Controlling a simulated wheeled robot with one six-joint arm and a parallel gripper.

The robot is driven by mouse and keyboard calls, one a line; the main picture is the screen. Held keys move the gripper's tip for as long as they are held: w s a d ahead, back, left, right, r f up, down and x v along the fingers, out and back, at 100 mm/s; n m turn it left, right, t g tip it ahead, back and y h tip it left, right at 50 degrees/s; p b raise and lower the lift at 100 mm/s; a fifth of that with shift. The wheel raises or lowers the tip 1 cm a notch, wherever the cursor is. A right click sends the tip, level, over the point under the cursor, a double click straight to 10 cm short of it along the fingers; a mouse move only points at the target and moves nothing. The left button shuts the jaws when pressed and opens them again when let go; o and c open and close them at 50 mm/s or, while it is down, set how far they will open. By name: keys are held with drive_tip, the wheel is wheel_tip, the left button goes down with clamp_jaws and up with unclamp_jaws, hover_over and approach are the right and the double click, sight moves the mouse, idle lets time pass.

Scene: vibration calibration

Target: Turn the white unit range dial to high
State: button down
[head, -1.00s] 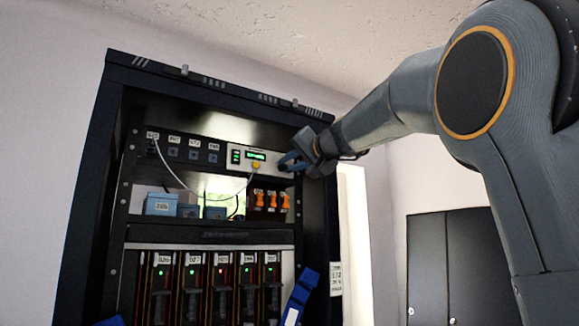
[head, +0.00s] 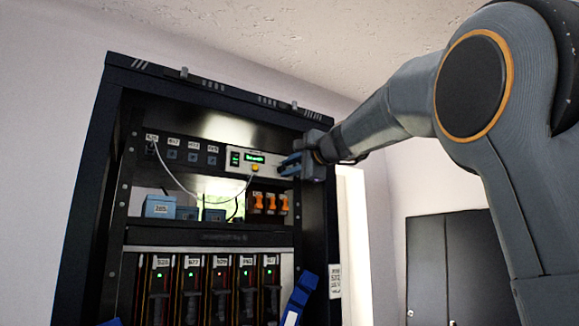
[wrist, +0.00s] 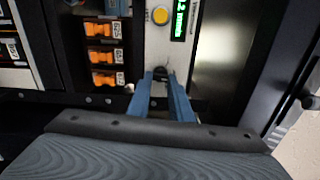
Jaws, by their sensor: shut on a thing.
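The white unit (head: 232,167) is a pale panel in the upper right of the rack, with a green display (head: 254,157) and a yellow button (head: 255,168). In the wrist view the panel (wrist: 155,50) runs up from my fingertips, with the yellow button (wrist: 160,15) beyond them. The range dial (wrist: 160,74) shows as a small dark knob between the tips, mostly hidden. My gripper (head: 286,166) has blue fingers and is shut on the dial; the fingers also show in the wrist view (wrist: 160,79).
Orange switches (head: 270,203) sit below the unit. A white cable (head: 185,190) hangs from the upper left socket to the unit's front. Blue boxes (head: 160,206) stand on the shelf. The rack's right post (head: 315,215) is close to my wrist.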

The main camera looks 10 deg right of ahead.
drive_tip(key=m+p, duration=0.2)
drive_tip(key=m, duration=0.3)
drive_tip(key=shift+f+m, duration=0.1)
drive_tip(key=shift+m, duration=0.2)
drive_tip(key=m+p, duration=0.2)
drive_tip(key=m, duration=0.3)
drive_tip(key=shift+f, duration=0.1)
drive_tip(key=shift+m, duration=0.3)
drive_tip(key=c, duration=1.6)
unclamp_jaws()
drive_tip(key=shift+s, duration=0.1)
drive_tip(key=shift+b+v, duration=1.25)
drive_tip(key=shift+v, duration=2.6)
